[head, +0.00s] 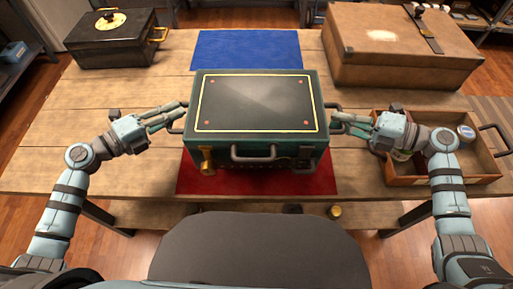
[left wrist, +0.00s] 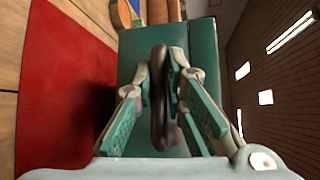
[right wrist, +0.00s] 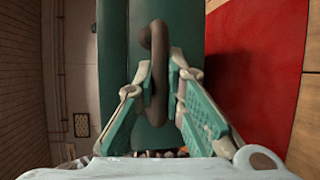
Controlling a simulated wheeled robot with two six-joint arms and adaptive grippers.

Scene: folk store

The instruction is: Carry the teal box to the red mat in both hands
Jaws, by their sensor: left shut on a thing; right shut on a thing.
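The teal box (head: 255,118) is dark green-teal with a gold line on its lid, and it is level over the red mat (head: 205,182). The mat shows around its front and sides; in the left wrist view the red mat (left wrist: 60,90) has a dark shadow beside the box. I cannot tell whether the box touches it. My left gripper (head: 178,117) is shut on the box's left side handle (left wrist: 160,100). My right gripper (head: 338,122) is shut on the right side handle (right wrist: 158,75). The box's underside is hidden.
A blue mat (head: 248,50) lies behind the box. A black case (head: 112,42) stands at the back left and a large brown case (head: 400,50) at the back right. A wooden tray (head: 440,180) holding cans is right of the box, under my right arm. The table's left is clear.

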